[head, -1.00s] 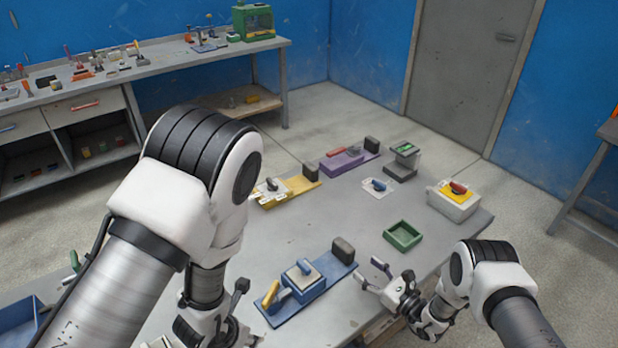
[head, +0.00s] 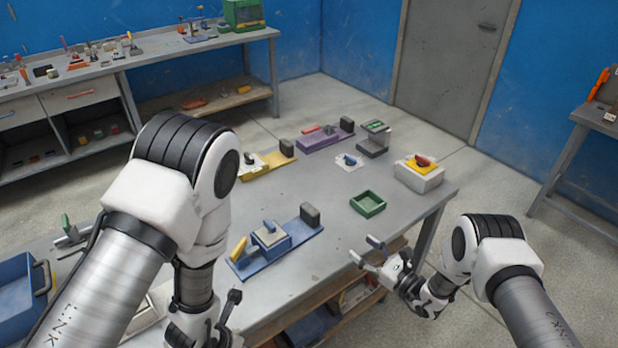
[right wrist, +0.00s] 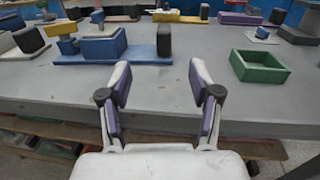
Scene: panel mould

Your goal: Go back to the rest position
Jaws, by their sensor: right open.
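My right gripper (head: 365,250) is open and empty, at the front edge of the grey table (head: 330,212). In the right wrist view its two fingers (right wrist: 160,76) stand wide apart with nothing between them. My left gripper (head: 228,318) shows only in part at the bottom of the head view, beneath its arm. One dark fingertip shows, and the rest is hidden or cut off.
On the table are a blue fixture (head: 283,245), a green tray (head: 367,204), a yellow fixture (head: 268,165), a purple fixture (head: 325,138) and a white block (head: 420,177). A blue bin (head: 18,290) is at the left. Floor (head: 500,190) is clear to the right.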

